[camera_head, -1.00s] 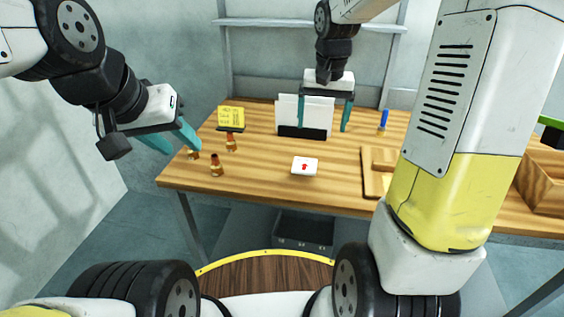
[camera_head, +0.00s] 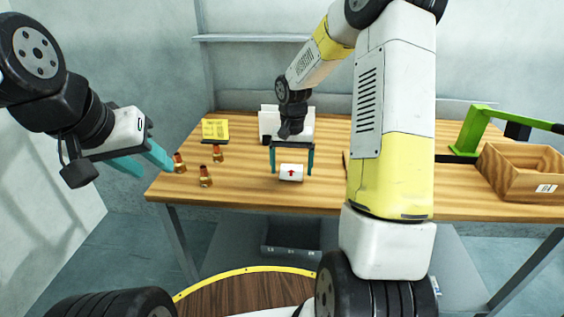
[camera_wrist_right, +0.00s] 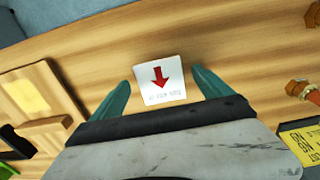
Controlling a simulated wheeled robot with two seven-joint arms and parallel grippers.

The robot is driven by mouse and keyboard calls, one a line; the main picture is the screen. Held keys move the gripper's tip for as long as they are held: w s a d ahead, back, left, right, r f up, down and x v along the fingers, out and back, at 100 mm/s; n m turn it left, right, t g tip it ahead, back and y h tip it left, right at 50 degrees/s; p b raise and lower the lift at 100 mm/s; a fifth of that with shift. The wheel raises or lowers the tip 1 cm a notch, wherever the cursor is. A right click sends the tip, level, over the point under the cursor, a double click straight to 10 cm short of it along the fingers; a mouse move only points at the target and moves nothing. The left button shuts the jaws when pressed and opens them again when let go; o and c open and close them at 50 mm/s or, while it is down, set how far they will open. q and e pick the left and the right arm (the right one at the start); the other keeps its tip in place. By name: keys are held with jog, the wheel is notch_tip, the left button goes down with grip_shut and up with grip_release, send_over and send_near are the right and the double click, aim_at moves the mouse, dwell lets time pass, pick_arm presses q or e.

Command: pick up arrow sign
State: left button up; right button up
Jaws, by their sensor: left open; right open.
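The arrow sign (camera_head: 290,173) is a small white card with a red arrow, on the wooden table (camera_head: 250,188). It also shows in the right wrist view (camera_wrist_right: 161,80), with a line of small print under the arrow. My right gripper (camera_head: 292,172) is open, pointing down, its teal fingers on either side of the sign in the head view. In the right wrist view the right gripper (camera_wrist_right: 165,88) has the sign lying between and slightly beyond its fingertips, with no visible contact. My left gripper (camera_head: 152,168) is open and empty off the table's left edge.
Several copper-and-brass fittings (camera_head: 205,177) stand at the left near a yellow note stand (camera_head: 215,130). A white holder (camera_head: 270,122) is behind my right gripper. A wooden box (camera_head: 520,172) and green frame (camera_head: 468,135) are at the right. A dark bin (camera_head: 290,238) is below.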

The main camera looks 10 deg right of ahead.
jog(key=shift+f, duration=0.1)
jog(key=shift+c, duration=0.4)
jog(key=c, duration=1.4)
jog(key=shift+o, duration=0.2)
